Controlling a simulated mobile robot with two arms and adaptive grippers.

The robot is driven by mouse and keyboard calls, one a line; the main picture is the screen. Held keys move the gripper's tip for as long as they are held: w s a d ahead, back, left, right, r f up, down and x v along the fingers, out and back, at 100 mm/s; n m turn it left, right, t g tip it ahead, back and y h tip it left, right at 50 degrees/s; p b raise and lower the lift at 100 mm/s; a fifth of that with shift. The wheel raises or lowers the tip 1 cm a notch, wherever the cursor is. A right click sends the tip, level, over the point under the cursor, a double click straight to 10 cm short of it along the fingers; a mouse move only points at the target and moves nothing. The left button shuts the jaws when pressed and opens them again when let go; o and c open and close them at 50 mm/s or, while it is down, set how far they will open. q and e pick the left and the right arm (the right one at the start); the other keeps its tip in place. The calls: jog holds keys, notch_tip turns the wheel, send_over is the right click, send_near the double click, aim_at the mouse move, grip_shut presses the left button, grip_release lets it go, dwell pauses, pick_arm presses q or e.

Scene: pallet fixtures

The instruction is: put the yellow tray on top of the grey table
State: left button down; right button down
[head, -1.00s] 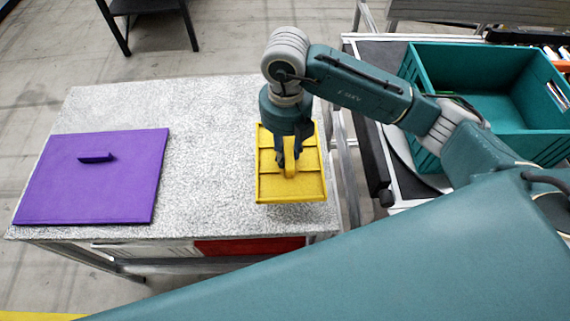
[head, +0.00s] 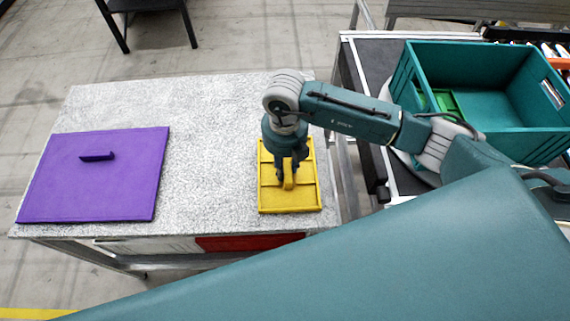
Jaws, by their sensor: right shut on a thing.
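The yellow tray (head: 303,198) is a flat rectangular piece with a raised handle in its middle. It is at the right end of the grey speckled table (head: 215,150), near the front right edge, and appears level and on or very close to the tabletop. My right gripper (head: 287,180) points down from above and is shut on the tray's handle. The wrist covers the back part of the tray. My left gripper is not in view.
A purple board (head: 95,180) with a small handle lies on the table's left end. Bare tabletop lies between it and the tray. A teal crate (head: 490,90) with a green item inside stands at the right. A dark table (head: 150,8) is at the back left.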

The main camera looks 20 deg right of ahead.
aim_at(285, 165)
jog(key=c, duration=1.4)
grip_release()
notch_tip(285, 165, up, 12)
jog(key=b, duration=0.2)
jog(key=shift+r+b, duration=0.15)
jog(key=shift+b, duration=0.2)
